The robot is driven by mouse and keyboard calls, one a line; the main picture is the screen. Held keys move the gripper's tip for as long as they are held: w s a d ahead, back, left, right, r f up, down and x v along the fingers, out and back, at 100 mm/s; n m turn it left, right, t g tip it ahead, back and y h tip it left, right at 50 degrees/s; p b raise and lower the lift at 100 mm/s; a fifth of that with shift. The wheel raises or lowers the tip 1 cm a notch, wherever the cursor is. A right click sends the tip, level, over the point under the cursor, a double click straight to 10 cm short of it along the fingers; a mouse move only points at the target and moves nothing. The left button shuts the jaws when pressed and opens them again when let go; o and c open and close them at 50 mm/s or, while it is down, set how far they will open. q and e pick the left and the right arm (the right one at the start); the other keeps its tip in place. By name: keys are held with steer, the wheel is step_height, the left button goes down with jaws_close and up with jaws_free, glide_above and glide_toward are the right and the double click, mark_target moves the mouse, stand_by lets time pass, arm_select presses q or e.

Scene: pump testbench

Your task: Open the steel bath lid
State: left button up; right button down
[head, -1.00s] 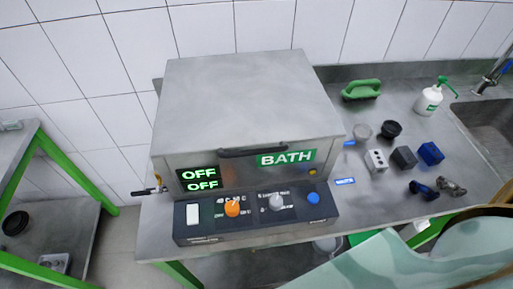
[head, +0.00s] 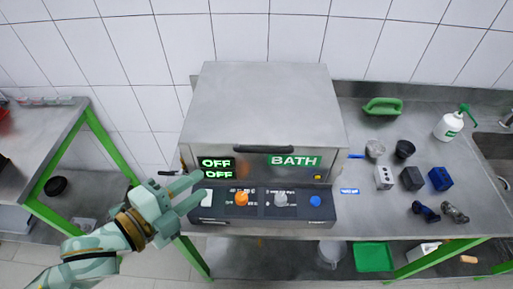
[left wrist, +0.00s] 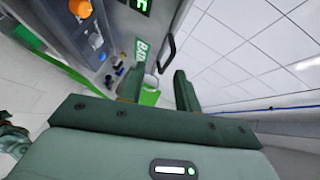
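The steel bath (head: 262,105) stands on the bench against the tiled wall. Its flat lid is shut. A dark bar handle (head: 263,149) runs along the front, left of the green BATH label (head: 293,161). The handle also shows in the left wrist view (left wrist: 167,52). My left gripper (head: 196,187) is open and empty in front of the left end of the control panel, apart from the handle. In the left wrist view its two fingers (left wrist: 157,88) stand apart with nothing between them. My right gripper is not in view.
The control panel (head: 262,206) has orange, grey and blue knobs; both displays (head: 216,168) read OFF. A side table (head: 40,150) stands at left.

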mark_target(261, 152)
arm_select(q)
steer(key=w+d, duration=0.3)
steer(key=d, duration=0.1)
steer(key=w+d+m+h, duration=0.1)
steer(key=w+d, duration=0.2)
steer(key=d, duration=0.1)
steer(key=w+d+m+h, duration=0.1)
steer(key=w+d, duration=0.2)
steer(key=d, duration=0.2)
steer(key=shift+w+d+g, duration=0.1)
steer(key=shift+w+g, duration=0.25)
steer(key=shift+g, duration=0.05)
jaws_close()
